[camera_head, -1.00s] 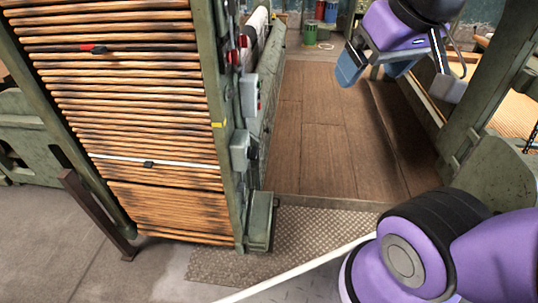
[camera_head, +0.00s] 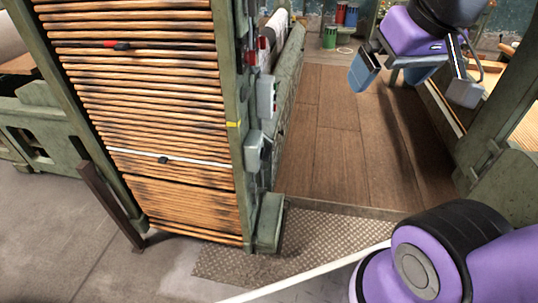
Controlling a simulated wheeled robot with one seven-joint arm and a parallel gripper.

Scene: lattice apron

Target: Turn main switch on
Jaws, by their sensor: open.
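A grey control box (camera_head: 266,97) with red parts on its side is mounted on the edge of the green post (camera_head: 233,120). A second grey box (camera_head: 254,150) with a dark part is fixed below it. Small red parts (camera_head: 263,50) show higher on the same post. I cannot tell which of these is the main switch or how it is set. My gripper (camera_head: 415,82) is open and empty at the upper right, with its fingers spread. It is well to the right of the boxes and apart from them, above the wooden floor.
A rack of thin wooden rods (camera_head: 150,120) fills the left, with a dark slanted bar (camera_head: 108,205) before it. A plank floor (camera_head: 340,130) and a metal tread plate (camera_head: 300,240) lie clear. A green frame (camera_head: 495,165) stands right; red, blue and green cans (camera_head: 340,18) stand behind.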

